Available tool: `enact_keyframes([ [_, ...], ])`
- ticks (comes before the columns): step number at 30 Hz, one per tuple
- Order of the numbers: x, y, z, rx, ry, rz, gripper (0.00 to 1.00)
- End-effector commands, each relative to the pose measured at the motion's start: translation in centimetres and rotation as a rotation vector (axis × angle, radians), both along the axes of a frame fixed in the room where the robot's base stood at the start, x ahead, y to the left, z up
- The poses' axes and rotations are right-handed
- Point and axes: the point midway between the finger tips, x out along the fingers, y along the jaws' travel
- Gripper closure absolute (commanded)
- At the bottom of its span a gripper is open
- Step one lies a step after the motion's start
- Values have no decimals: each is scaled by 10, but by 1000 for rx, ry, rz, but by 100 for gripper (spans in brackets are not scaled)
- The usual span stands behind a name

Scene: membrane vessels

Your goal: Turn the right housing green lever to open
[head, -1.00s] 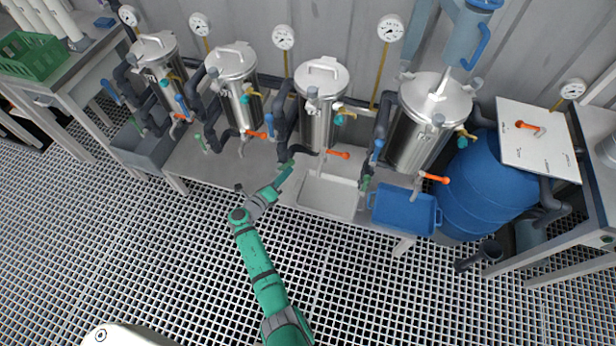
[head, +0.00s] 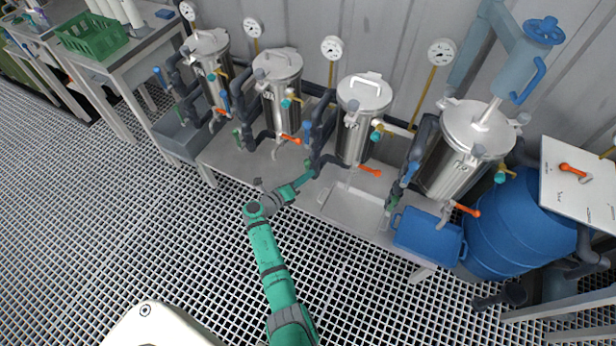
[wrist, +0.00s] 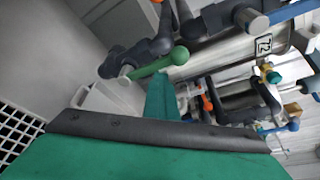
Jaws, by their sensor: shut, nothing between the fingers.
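Several steel housings stand in a row on the bench. The third from left (head: 356,130) has a green lever (head: 315,172) low on its left pipework. In the wrist view a green lever (wrist: 160,64) with a rounded end sticks out from a dark valve, beside a vessel marked T2 (wrist: 230,55). My gripper (head: 303,180) is shut and empty, its tip close to that lever. In the wrist view my green finger (wrist: 161,100) is just below the lever; I cannot tell whether they touch.
Dark pipes and valves with blue handles crowd the lever. An orange lever (head: 370,171) projects from the third housing. A white tray (head: 352,208) and a blue tray (head: 428,237) sit to the right. Open grating floor (head: 130,230) lies in front of the bench.

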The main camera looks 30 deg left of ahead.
Motion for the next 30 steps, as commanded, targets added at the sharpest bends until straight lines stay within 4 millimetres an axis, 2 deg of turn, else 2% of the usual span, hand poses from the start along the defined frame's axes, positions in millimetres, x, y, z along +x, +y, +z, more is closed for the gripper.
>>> enact_keyframes([
  [1, 0, 5, 2, 3, -4, 11, 100],
  [17, -1, 8, 3, 5, -5, 19, 100],
  [22, -1, -8, 2, 4, -3, 15, 100],
  [26, -1, -32, 0, 3, -1, 9, 100],
  [30, -29, -26, 0, 2, 0, 15, 100],
])
